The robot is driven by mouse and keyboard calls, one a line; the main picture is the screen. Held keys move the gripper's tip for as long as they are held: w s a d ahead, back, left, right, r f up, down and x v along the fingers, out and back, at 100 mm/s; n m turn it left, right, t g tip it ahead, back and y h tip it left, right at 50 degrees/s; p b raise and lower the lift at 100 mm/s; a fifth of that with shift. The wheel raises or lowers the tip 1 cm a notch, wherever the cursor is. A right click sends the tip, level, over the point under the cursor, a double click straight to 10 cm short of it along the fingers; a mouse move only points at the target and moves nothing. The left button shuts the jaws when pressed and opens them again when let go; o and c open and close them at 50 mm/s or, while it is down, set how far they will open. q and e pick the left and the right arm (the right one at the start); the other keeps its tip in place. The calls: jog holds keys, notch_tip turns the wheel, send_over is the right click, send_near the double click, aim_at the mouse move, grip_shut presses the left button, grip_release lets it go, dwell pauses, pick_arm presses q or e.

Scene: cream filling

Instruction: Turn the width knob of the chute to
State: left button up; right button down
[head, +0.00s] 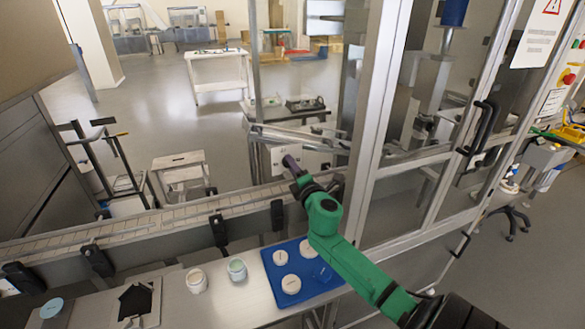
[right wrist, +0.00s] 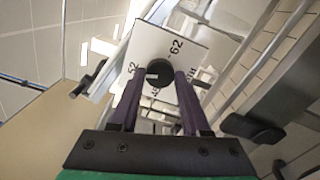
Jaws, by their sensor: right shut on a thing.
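My right gripper (head: 289,161) reaches over the conveyor to the white dial plate (head: 282,155) below the chute (head: 300,135). In the right wrist view the two purple fingers (right wrist: 160,88) are shut on a round black knob (right wrist: 159,71), which has a light mark on its face. The knob sits on the white plate (right wrist: 178,45), which carries printed numbers; 62 and what looks like 52 are readable. Other print is partly hidden by the fingers. In the head view the gripper covers the knob. My left gripper is not in view.
A conveyor (head: 150,222) with black brackets runs under my right arm. A blue tray (head: 270,262) with several round containers, two loose cups (head: 196,281) (head: 237,269) and a dark pad (head: 136,300) are on the front counter. A glass-and-metal enclosure (head: 370,130) stands right of the gripper.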

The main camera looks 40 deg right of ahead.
jog(key=shift+f, duration=0.1)
dwell(0.3)
jog(key=shift+c, duration=1.9)
grip_release()
jog(key=b+v, duration=0.2)
jog(key=v, duration=1.2)
jog(key=shift+s+a+b, duration=0.2)
jog(key=shift+s+b, duration=0.1)
jog(key=shift+b, duration=0.05)
